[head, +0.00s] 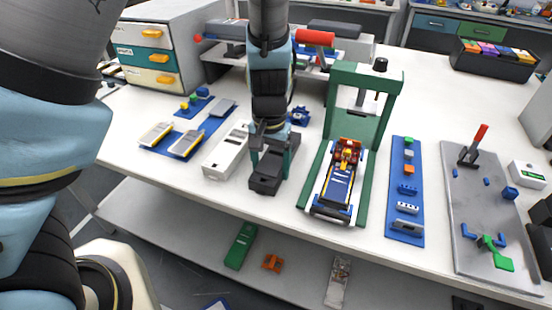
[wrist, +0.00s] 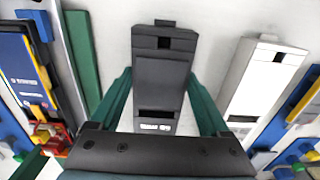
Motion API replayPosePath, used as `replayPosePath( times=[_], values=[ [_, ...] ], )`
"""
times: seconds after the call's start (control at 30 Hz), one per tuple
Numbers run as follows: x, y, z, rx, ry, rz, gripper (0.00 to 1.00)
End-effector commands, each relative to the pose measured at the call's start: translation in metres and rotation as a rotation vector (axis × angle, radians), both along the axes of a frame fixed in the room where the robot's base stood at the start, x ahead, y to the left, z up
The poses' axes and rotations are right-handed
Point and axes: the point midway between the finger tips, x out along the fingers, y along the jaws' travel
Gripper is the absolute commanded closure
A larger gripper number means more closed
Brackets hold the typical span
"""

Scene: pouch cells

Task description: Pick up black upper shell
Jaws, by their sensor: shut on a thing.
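The black upper shell (head: 266,177) is at the front of the white table in the head view, just right of a white shell (head: 226,152). My gripper (head: 273,150) comes down over it from above, with its green fingers on either side. In the wrist view the black shell (wrist: 163,80) lies between the two fingers of my gripper (wrist: 160,92), which is shut on it across its width. The rear end of the shell is partly hidden by the gripper body. I cannot tell whether the shell touches the table or is slightly above it.
A green press frame (head: 376,128) with a colourful assembly (head: 342,178) in it stands close to the right. A blue mat (head: 162,144) with pouch cells lies left. A blue strip (head: 407,175) of parts and a grey plate (head: 476,205) lie farther right. The table's front edge is near.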

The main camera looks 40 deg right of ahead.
Motion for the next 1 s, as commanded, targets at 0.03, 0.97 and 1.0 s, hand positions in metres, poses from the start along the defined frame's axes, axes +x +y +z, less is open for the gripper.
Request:
replayPosePath(
  times=[0.03, 0.97, 1.0],
  values=[
    [0.000, 0.000, 0.000, 0.000, 0.000, 0.000, 0.52],
    [0.000, 0.000, 0.036, -0.001, -0.001, 0.000, 0.77],
    [0.000, 0.000, 0.041, -0.001, -0.001, -0.001, 0.77]
  ],
)
